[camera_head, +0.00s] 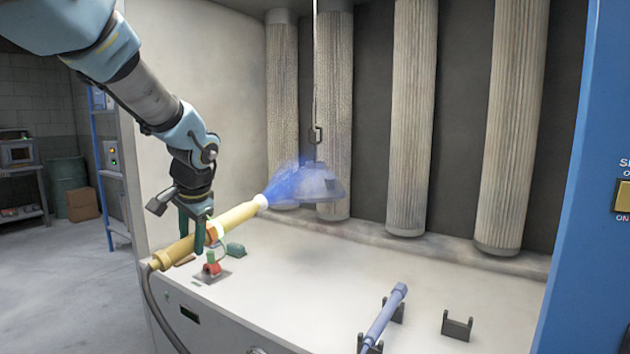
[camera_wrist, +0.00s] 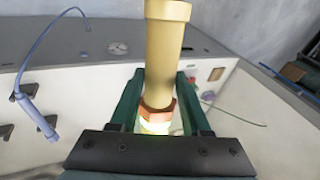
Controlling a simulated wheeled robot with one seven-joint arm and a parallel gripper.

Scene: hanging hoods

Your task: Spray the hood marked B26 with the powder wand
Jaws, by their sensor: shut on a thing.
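My gripper (camera_head: 198,232) is shut on the yellow powder wand (camera_head: 236,217). In the wrist view the wand (camera_wrist: 166,55) stands between the green fingers, which close near an orange band and a lit ring. In the head view the wand tilts up to the right, and a blue powder cloud (camera_head: 287,183) leaves its pale tip. The cloud reaches the left side of a grey-blue hood (camera_head: 320,184), which hangs from a hook on a thin rod. The wand tip is apart from the hood. I cannot read any B26 mark on it.
A blue wand (camera_head: 384,318) lies in dark cradles on the booth floor (camera_head: 300,290), beside an empty cradle (camera_head: 457,325). A red-knobbed fixture (camera_head: 211,267) sits below my gripper. Tall pleated filters (camera_head: 412,120) line the back. A blue panel with a yellow switch stands at right.

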